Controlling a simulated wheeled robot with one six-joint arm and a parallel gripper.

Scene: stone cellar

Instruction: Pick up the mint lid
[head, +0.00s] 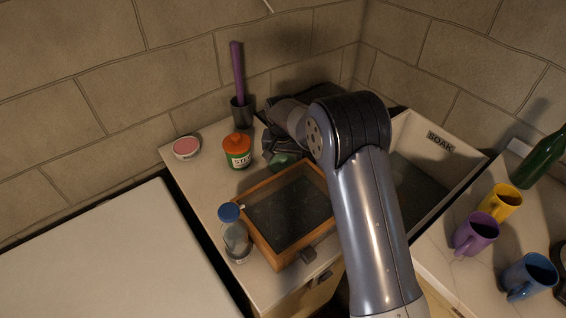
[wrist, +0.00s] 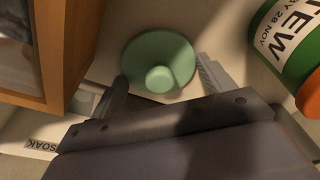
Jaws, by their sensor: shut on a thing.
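The mint lid (wrist: 160,52) is a round, pale green disc with a knob in its middle. In the wrist view it sits between the two fingers of my gripper (wrist: 162,72), one finger at each side of its rim. My gripper is shut on it. In the head view a small part of the mint lid (head: 279,161) shows below my gripper, behind the wooden-framed box; my arm hides some of that area. I cannot tell whether the lid touches the counter.
A green jar with an orange lid (head: 237,152) stands left of the lid. The wooden-framed box (head: 258,243) is in front. A blue-capped jar (head: 236,238), a pink-topped dish (head: 186,148) and a dark holder (head: 242,113) share the counter. A SOAK basin (head: 455,165) lies right.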

